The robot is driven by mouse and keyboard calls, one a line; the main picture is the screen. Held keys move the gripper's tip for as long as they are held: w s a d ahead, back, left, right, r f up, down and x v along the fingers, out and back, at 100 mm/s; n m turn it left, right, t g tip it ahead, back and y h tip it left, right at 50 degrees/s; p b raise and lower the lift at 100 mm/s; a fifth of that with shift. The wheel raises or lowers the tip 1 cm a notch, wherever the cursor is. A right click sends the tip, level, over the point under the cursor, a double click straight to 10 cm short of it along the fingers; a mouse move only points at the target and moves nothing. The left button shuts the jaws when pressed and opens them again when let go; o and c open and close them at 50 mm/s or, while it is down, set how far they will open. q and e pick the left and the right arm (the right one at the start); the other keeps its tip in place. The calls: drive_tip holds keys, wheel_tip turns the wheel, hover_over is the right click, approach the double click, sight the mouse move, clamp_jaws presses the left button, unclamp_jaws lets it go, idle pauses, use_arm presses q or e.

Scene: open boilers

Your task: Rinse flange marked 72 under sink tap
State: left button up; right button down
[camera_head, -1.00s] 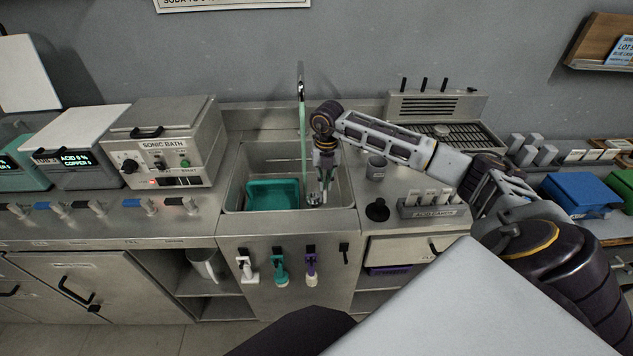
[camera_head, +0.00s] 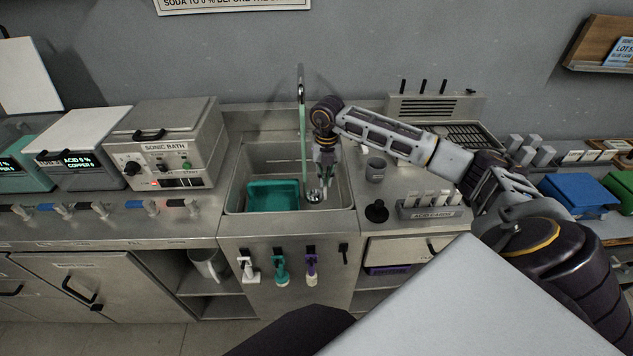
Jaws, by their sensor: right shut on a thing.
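The sink (camera_head: 345,190) is a steel basin in the middle of the counter. The tap (camera_head: 301,90) stands at its back, and a pale green stream of water (camera_head: 303,140) runs down from it. My right gripper (camera_head: 325,188) points down into the sink, just right of the stream. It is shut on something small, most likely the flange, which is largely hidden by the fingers. I cannot read any mark on it. I cannot tell whether the water touches it. My left gripper is not in view.
A teal tub (camera_head: 272,196) sits in the sink's left part. The sonic bath (camera_head: 167,145) stands left of the sink. A grey cup (camera_head: 376,170), a black knob-like piece (camera_head: 377,211) and a rack of pale pieces (camera_head: 430,208) stand on the counter to the right.

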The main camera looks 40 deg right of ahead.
drive_tip(key=shift+r+p, duration=1.95)
drive_tip(key=shift+r, duration=1.45)
